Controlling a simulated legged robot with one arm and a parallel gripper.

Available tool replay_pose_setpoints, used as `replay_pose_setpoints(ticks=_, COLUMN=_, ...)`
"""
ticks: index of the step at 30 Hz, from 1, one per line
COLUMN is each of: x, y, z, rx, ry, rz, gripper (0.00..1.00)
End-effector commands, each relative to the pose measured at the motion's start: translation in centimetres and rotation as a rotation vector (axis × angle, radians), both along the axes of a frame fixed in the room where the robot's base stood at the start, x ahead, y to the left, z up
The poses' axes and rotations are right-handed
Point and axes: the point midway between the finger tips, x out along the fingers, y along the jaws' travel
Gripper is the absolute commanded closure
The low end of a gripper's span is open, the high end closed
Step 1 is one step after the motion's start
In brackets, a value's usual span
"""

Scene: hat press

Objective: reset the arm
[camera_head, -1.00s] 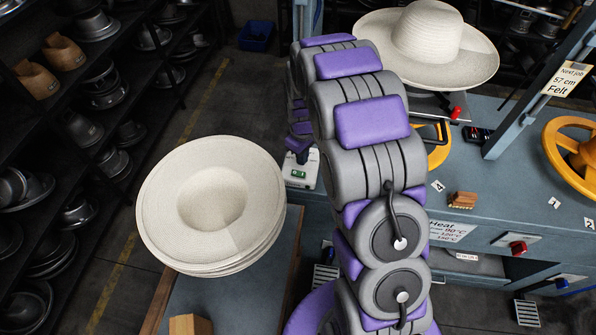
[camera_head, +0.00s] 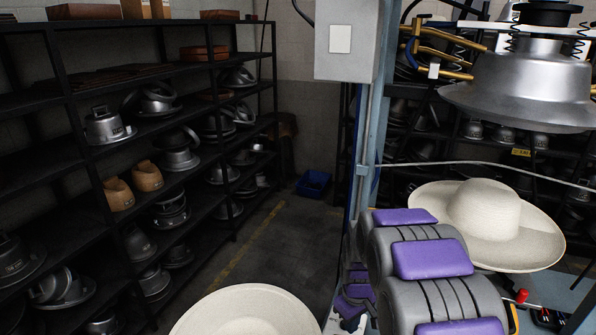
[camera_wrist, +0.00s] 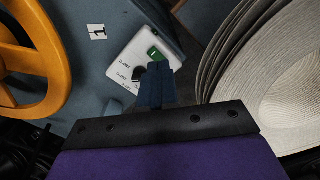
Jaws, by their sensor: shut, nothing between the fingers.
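My gripper (camera_wrist: 157,85) shows in the wrist view with its dark fingers together and nothing between them. It points down over a white control box (camera_wrist: 122,62) with a green switch, which the fingers partly cover. I cannot tell whether they touch it. In the head view my purple and grey arm rises at the lower right, and its fingertips cannot be made out. A pale wide-brimmed hat (camera_head: 487,212) sits right of my arm, below the metal press head (camera_head: 525,88). A stack of pale hats (camera_wrist: 232,55) stands right of my gripper in the wrist view.
An orange handwheel (camera_wrist: 62,62) and a number 1 tag (camera_wrist: 97,32) lie left of the box. A blue upright (camera_head: 366,150) with a grey box (camera_head: 347,40) stands behind my arm. Dark shelves (camera_head: 75,145) fill the left. The aisle floor (camera_head: 290,235) is clear up to a blue bin (camera_head: 313,183).

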Motion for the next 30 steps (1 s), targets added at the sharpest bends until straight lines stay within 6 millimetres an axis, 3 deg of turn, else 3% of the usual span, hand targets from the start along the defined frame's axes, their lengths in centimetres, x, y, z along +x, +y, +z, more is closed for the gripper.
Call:
replay_pose_setpoints(ticks=6, x=-3.8, y=-0.1, z=3.9, rx=-0.003, ry=0.017, rz=-0.078, gripper=1.0)
replay_pose_setpoints(ticks=15, x=-9.3, y=-0.1, z=8.1, rx=-0.007, ry=0.042, rz=-0.182, gripper=1.0)
replay_pose_setpoints(ticks=30, x=-19.5, y=0.1, z=13.0, rx=-0.018, ry=0.084, rz=-0.354, gripper=1.0)
